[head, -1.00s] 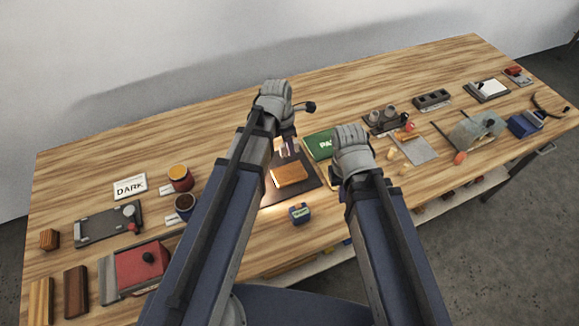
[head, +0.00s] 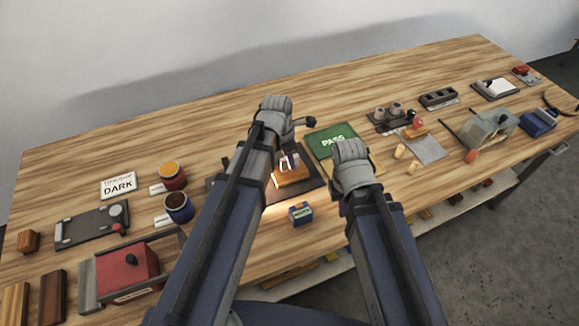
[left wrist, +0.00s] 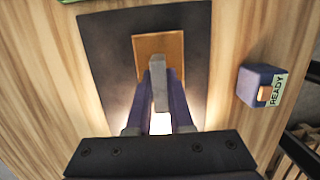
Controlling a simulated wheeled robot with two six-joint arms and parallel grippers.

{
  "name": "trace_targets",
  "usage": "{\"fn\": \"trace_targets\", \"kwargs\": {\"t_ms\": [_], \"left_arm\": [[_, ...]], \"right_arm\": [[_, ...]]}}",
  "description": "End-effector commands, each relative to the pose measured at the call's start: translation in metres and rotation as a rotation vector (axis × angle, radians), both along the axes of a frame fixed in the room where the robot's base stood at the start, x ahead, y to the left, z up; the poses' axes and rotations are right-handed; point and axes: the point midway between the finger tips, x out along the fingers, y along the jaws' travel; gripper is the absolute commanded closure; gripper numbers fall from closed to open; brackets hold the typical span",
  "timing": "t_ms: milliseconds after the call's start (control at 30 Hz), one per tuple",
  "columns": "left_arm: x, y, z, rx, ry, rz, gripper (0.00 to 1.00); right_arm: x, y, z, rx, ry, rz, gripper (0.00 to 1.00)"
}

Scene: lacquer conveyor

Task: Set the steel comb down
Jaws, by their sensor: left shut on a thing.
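My left gripper (head: 289,160) is over the orange-brown wooden panel (head: 292,176), which lies on a dark mat (head: 312,181). In the left wrist view my left gripper (left wrist: 159,100) is shut on the grey steel comb (left wrist: 159,78), held between its purple fingers. The comb's far end overlaps the panel (left wrist: 150,45) in that view; I cannot tell whether they touch. My right gripper (head: 352,168) hangs to the right of the mat, and its fingertips are hidden behind its own grey housing.
A blue box labelled READY (head: 301,213) stands in front of the mat. A green PASS board (head: 328,141) lies behind it to the right. Jars (head: 178,207) and a DARK sign (head: 118,186) are on the left. Bare wood lies along the back of the table.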

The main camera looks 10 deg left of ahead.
Motion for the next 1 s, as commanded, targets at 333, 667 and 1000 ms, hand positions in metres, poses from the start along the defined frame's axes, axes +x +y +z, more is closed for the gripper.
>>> {"fn": "trace_targets", "kwargs": {"t_ms": [333, 667, 1000], "left_arm": [[0.0000, 0.0000, -0.0085, 0.000, 0.000, 0.000, 1.00], [0.0000, 0.0000, -0.0112, 0.000, 0.000, 0.000, 0.59], [0.0000, 0.0000, -0.0108, 0.000, 0.000, 0.000, 0.50]], "right_arm": [[0.0000, 0.0000, -0.0085, 0.000, 0.000, 0.000, 1.00], [0.0000, 0.0000, -0.0113, 0.000, 0.000, 0.000, 1.00], [0.0000, 0.0000, -0.0109, 0.000, 0.000, 0.000, 1.00]]}}
